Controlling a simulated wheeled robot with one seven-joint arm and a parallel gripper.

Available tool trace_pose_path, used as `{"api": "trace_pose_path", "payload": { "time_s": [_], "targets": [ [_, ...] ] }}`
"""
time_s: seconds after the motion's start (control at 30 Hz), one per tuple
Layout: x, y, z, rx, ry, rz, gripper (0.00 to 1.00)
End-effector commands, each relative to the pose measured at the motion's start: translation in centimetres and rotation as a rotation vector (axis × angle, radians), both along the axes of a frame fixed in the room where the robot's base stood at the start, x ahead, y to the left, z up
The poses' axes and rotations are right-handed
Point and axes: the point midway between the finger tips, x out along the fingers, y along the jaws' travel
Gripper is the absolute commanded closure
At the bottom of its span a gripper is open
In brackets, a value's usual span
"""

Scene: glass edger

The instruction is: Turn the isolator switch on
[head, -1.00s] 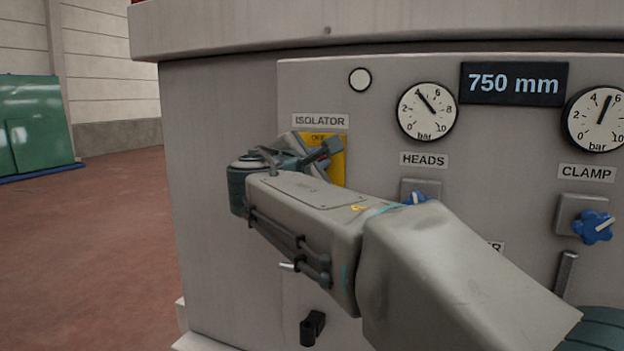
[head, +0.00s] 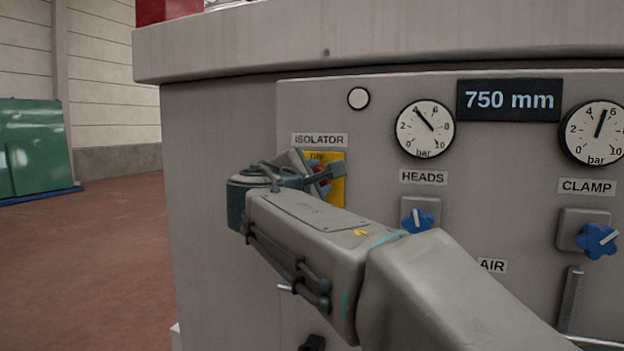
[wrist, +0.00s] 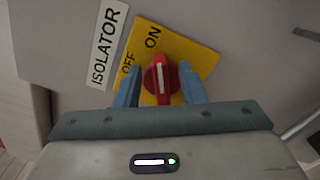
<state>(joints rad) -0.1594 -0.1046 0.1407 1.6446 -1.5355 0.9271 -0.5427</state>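The isolator switch is a red knob (wrist: 161,80) with a white line, on a yellow plate (wrist: 200,61) marked OFF and ON. In the wrist view the white line points up the picture, roughly toward the word ON. My gripper (wrist: 160,80) has one blue-grey finger on each side of the knob, spread apart. A thin strip of yellow shows between the left finger and the knob; contact on the right is unclear. In the head view my gripper (head: 318,178) is at the yellow plate (head: 337,190) and hides most of the knob.
To the right on the grey panel are a blue HEADS knob (head: 418,219), a blue CLAMP knob (head: 597,241) and two pressure gauges (head: 425,128). A display (head: 510,100) reads 750 mm. Open red floor (head: 90,260) lies to the left.

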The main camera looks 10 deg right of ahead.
Motion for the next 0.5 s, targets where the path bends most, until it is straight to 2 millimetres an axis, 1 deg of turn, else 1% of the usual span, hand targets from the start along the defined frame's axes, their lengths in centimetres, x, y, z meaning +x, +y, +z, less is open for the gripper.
{"api": "trace_pose_path", "payload": {
  "time_s": [0.27,0.37,0.5],
  "targets": [
    [-0.2,0.1,-0.1,0.0,0.001,0.0,0.64],
    [-1.0,0.8,-0.1,0.0,0.001,0.002,0.64],
    [-3.2,2.4,-0.1,0.0,-0.001,0.003,0.64]
  ]
}}
